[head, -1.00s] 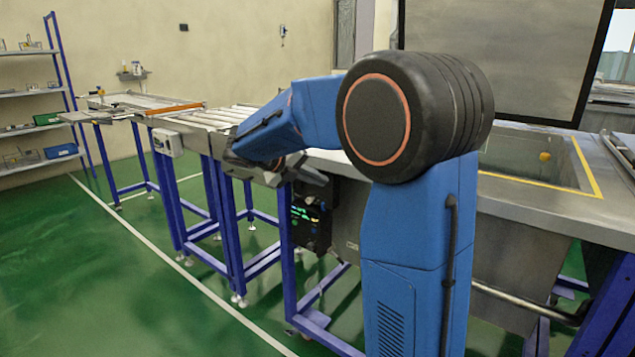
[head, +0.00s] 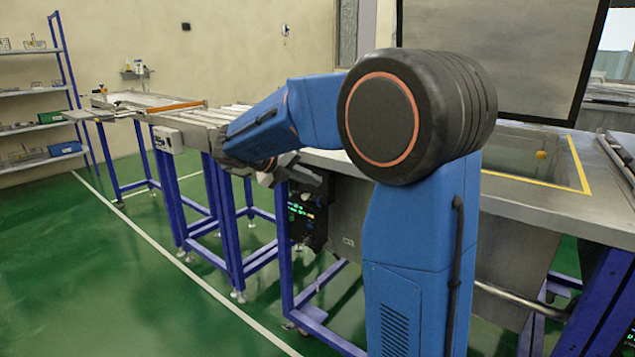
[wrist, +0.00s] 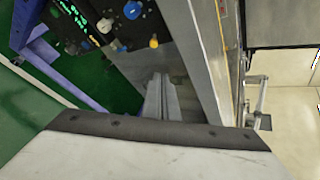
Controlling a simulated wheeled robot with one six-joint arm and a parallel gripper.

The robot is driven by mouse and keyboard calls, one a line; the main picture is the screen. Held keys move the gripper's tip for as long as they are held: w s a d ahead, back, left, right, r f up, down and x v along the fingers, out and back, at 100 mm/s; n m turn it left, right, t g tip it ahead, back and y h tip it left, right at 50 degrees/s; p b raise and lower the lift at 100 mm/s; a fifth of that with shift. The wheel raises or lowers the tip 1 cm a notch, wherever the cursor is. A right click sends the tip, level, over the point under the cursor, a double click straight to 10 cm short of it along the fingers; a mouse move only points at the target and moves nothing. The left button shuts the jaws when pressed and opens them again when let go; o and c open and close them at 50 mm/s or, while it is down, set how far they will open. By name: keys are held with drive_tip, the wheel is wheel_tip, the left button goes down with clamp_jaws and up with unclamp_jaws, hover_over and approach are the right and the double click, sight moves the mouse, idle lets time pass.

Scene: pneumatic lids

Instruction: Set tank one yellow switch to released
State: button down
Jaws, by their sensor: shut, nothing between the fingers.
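A small yellow switch (wrist: 153,41) shows at the edge of a dark control panel (wrist: 110,38) in the wrist view. It is too small to tell whether it is pressed or released. The panel also shows in the head view (head: 306,216), on the front of the tank stand, with green lit readouts. My gripper (wrist: 161,80) is shut and empty, its fingers pointing toward the panel side. In the head view my gripper (head: 318,180) is just above and in front of the panel, apart from it. The yellow switch cannot be made out there.
Blue and white knobs (wrist: 132,10) sit close to the yellow switch. The steel tank (head: 515,205) with a yellow-edged opening and a yellow float stands at right. A roller conveyor (head: 215,115) on blue legs is at left. The green floor in front is clear.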

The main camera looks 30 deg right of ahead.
drive_tip(key=d+r+v, duration=0.1)
drive_tip(key=v, duration=0.5)
drive_tip(key=shift+a+r, duration=0.4)
drive_tip(key=s+a+f+m+t+y, duration=0.1)
drive_tip(key=s+a+f+m+y, duration=0.2)
drive_tip(key=s+f+m, duration=0.3)
drive_tip(key=s+a+f+m+t+y, duration=0.2)
drive_tip(key=s+a+f+m+y, duration=0.2)
drive_tip(key=s+m, duration=1)
drive_tip(key=s+a+f+m+t+y, duration=0.1)
drive_tip(key=s+a+f+m+y, duration=0.2)
drive_tip(key=s+f+m, duration=0.5)
drive_tip(key=shift+s+a+f+m+t+y, duration=0.35)
drive_tip(key=shift+s+m+y, duration=0.55)
drive_tip(key=shift+s+m, duration=1.05)
drive_tip(key=shift+s+r+n, duration=0.15)
drive_tip(key=shift+s+n, duration=0.25)
drive_tip(key=shift+n, duration=0.05)
